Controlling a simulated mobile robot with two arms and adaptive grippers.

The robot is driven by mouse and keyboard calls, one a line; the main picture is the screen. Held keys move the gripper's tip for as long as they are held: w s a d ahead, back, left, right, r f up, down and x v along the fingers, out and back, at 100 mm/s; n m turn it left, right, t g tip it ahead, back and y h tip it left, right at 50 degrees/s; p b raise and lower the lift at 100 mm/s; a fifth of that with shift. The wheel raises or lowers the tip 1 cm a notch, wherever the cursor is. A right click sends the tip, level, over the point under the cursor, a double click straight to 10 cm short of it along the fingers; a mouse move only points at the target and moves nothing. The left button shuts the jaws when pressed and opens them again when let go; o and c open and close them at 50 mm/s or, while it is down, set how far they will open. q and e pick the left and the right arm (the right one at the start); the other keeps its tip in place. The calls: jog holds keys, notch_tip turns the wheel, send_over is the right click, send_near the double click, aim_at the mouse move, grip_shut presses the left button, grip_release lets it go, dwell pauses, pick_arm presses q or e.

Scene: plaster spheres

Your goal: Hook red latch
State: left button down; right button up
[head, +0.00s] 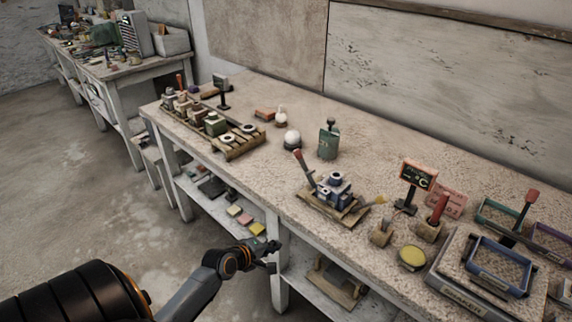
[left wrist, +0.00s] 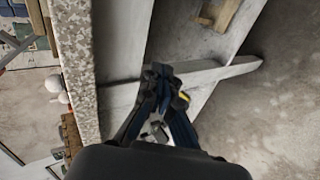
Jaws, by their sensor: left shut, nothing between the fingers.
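A grey-blue block device (head: 333,188) on a wooden base stands near the table's front edge, with a dark lever topped by a red knob (head: 297,154) leaning up on its left. A red upright handle (head: 439,208) stands in a block farther right, and another red-tipped lever (head: 531,196) rises behind the blue tray. I cannot tell which red part is the latch. My left gripper (head: 273,255) is shut and empty, below and in front of the tabletop edge, apart from all of these. Its fingers (left wrist: 168,80) meet at the tips in the left wrist view. My right gripper is not in view.
The speckled tabletop (head: 270,180) has its front edge close to my left gripper; a table leg (head: 277,270) and lower shelf (head: 215,205) lie below. White spheres (head: 292,138), a green canister (head: 328,142), a small sign (head: 417,175) and a blue tray (head: 497,268) stand on top.

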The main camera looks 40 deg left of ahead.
aim_at(307, 168)
pick_arm(q)
jog(key=r, duration=0.2)
jog(key=w+r+n+t, duration=0.1)
jog(key=r, duration=0.2)
jog(key=w+a+r+n+t, duration=0.1)
jog(key=r, duration=0.2)
jog(key=shift+w+r, duration=0.15)
jog(key=shift+w, duration=0.1)
jog(key=w+a+r+n+t+y, duration=0.2)
jog(key=a+r+n+t, duration=0.1)
jog(key=a+r+n, duration=0.4)
notch_tip(307, 168, up, 2)
jog(key=shift+w+a+r+n, duration=0.25)
jog(key=shift+w+a+n, duration=0.05)
jog(key=shift+a, duration=0.95)
jog(key=shift+w, duration=0.1)
